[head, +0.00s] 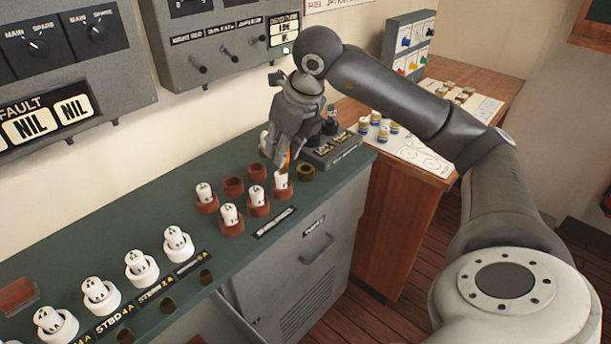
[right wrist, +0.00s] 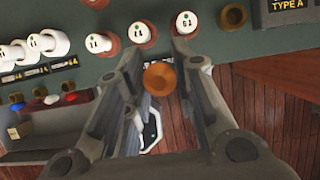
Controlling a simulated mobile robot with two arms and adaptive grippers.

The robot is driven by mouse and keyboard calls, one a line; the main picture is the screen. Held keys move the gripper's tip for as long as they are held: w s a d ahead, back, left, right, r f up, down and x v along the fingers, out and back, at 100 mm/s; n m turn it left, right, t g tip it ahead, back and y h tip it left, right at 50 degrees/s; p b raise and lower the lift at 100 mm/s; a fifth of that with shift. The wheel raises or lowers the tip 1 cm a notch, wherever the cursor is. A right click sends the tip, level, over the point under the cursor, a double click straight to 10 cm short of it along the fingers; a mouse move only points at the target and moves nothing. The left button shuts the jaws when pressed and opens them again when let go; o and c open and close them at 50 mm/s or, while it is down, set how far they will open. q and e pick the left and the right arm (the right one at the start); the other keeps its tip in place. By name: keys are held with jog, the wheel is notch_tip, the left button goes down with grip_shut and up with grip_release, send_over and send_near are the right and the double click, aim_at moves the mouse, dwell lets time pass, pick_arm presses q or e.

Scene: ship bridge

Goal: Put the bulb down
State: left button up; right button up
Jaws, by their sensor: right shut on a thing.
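My right gripper (head: 284,158) is over the far end of the green counter, beside the red-brown cups. In the right wrist view its fingers (right wrist: 160,72) are shut on an orange round bulb (right wrist: 160,78), seen end-on between the fingertips. In the head view only a sliver of the orange bulb (head: 293,152) shows; the fingers hide the rest. A small empty olive ring holder (head: 305,172) stands to the right of the gripper, and it also shows in the right wrist view (right wrist: 233,15). My left gripper is not in view.
Red-brown cups (head: 231,223), some holding white numbered cylinders, stand near the gripper. Several white holders (head: 100,296) line the green counter (head: 130,240) at left. A dark labelled box (head: 333,152) is at its right end. A wooden desk (head: 395,200) stands beyond.

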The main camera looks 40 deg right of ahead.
jog(key=shift+w+d+r+m, duration=0.1)
jog(key=shift+d+r+m, duration=0.15)
jog(key=shift+m, duration=0.25)
jog(key=shift+w+d, duration=0.1)
jog(key=shift+d, duration=0.3)
jog(key=shift+h, duration=0.3)
jog(key=w+d+f+p, duration=0.2)
jog(key=d+f, duration=0.2)
jog(key=w+d+f+p, duration=0.2)
jog(key=d+f, duration=0.1)
jog(key=f, duration=0.1)
jog(key=w+d+f+p, duration=0.2)
jog(key=d+f, duration=0.2)
jog(key=shift+w+d+f, duration=0.25)
jog(key=shift+w+d, duration=0.1)
jog(key=shift+w, duration=0.05)
jog(key=shift+f, duration=0.2)
jog(key=shift+f, duration=0.1)
